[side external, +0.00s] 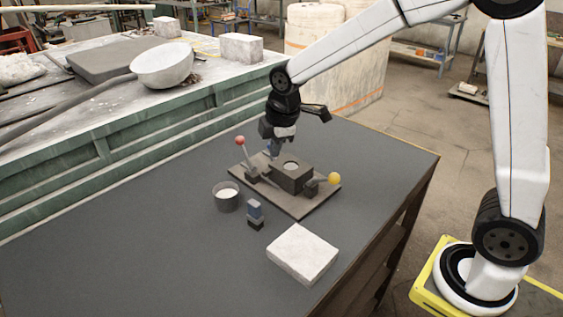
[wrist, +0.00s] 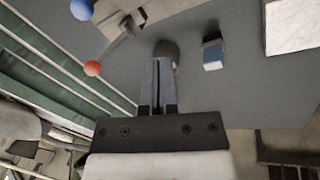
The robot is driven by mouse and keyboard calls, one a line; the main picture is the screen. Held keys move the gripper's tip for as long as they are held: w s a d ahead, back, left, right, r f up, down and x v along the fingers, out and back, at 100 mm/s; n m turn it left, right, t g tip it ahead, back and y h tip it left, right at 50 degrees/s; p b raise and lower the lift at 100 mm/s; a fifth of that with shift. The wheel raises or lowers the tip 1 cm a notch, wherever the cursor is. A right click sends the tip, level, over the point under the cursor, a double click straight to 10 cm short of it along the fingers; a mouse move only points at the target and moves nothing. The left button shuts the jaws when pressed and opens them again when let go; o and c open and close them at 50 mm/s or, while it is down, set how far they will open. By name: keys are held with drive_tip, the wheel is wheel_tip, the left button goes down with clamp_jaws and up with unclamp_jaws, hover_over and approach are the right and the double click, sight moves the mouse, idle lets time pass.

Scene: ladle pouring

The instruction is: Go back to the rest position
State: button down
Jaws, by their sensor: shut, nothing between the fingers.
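My gripper (side external: 274,152) is shut and empty. In the side view it points down over the far left part of a dark fixture plate (side external: 300,206). In the wrist view its closed fingers (wrist: 160,84) partly cover a dark round thing, probably the cup. The fixture has a dark block (side external: 292,172) with a light round opening, a lever with a red ball (side external: 240,140) and a yellow ball (side external: 334,178). The wrist view also shows the red ball (wrist: 92,68) and a blue ball (wrist: 81,9). I cannot tell from the side view whether my gripper touches the fixture.
A grey cup (side external: 227,198) with pale contents, a small blue-and-black block (side external: 255,214) and a white slab (side external: 302,254) stand in front of the fixture. A green-sided bench (side external: 130,150) with a large pale bowl (side external: 161,66) is behind. The table's left front is clear.

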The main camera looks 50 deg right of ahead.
drive_tip(key=s+f+m, duration=0.2)
drive_tip(key=s+m, duration=0.2)
drive_tip(key=s, duration=0.1)
drive_tip(key=s+d+f+m, duration=0.1)
drive_tip(key=s+f+m, duration=0.1)
drive_tip(key=s+m, duration=0.2)
drive_tip(key=s+d+f+m, duration=0.1)
drive_tip(key=s+f+m, duration=0.2)
drive_tip(key=s+m, duration=0.2)
drive_tip(key=shift+s+f, duration=0.1)
drive_tip(key=shift+s, duration=1)
